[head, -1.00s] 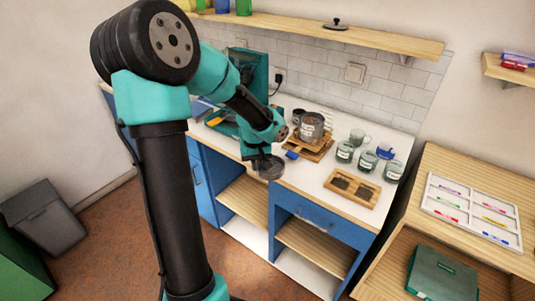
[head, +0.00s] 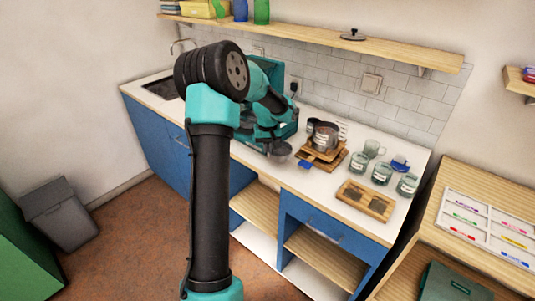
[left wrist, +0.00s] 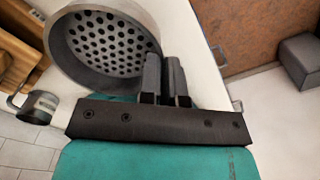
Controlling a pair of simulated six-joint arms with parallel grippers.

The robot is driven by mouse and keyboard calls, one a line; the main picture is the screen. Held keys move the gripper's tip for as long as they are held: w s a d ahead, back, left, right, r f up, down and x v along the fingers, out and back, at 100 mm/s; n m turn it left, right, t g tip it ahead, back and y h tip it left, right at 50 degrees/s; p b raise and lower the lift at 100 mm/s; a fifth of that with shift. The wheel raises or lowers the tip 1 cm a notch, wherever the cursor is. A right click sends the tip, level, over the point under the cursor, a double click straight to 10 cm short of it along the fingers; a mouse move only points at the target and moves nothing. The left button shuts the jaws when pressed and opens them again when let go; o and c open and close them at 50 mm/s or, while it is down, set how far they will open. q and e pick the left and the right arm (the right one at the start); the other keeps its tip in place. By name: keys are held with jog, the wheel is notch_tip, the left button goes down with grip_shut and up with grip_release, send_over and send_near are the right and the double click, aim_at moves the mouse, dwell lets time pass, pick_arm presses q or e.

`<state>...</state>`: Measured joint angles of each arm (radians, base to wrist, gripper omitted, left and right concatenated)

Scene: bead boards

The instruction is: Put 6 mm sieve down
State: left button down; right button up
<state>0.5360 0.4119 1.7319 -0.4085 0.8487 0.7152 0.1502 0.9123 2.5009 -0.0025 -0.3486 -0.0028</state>
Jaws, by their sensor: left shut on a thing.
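The sieve (head: 281,149) is a round grey metal pan. In the left wrist view its perforated bottom (left wrist: 104,42) faces the camera and its rim is at the fingers. My left gripper (head: 270,141) is over the counter, and in the left wrist view its two dark fingers (left wrist: 165,76) are shut on the sieve's wall. I cannot tell whether the sieve touches the counter. Its label, if any, is hidden. My right gripper is in neither view.
Right of the sieve are a blue piece (head: 305,164) and a wooden stand (head: 328,165) bearing a labelled pot (head: 325,138). Further right are several glass jars (head: 382,173) and a wooden tray (head: 346,193). White counter (head: 262,160) shows near the front edge.

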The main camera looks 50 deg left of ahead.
pick_arm(q)
jog(key=shift+a, duration=0.1)
jog(key=shift+w+a, duration=0.2)
jog(key=shift+w, duration=0.05)
jog(key=shift+f, duration=1.75)
jog(key=shift+f, duration=0.15)
jog(key=c, duration=1.3)
grip_release()
notch_tip(320, 180, up, 12)
jog(key=shift+s+d+r, duration=0.1)
jog(key=shift+r, duration=0.05)
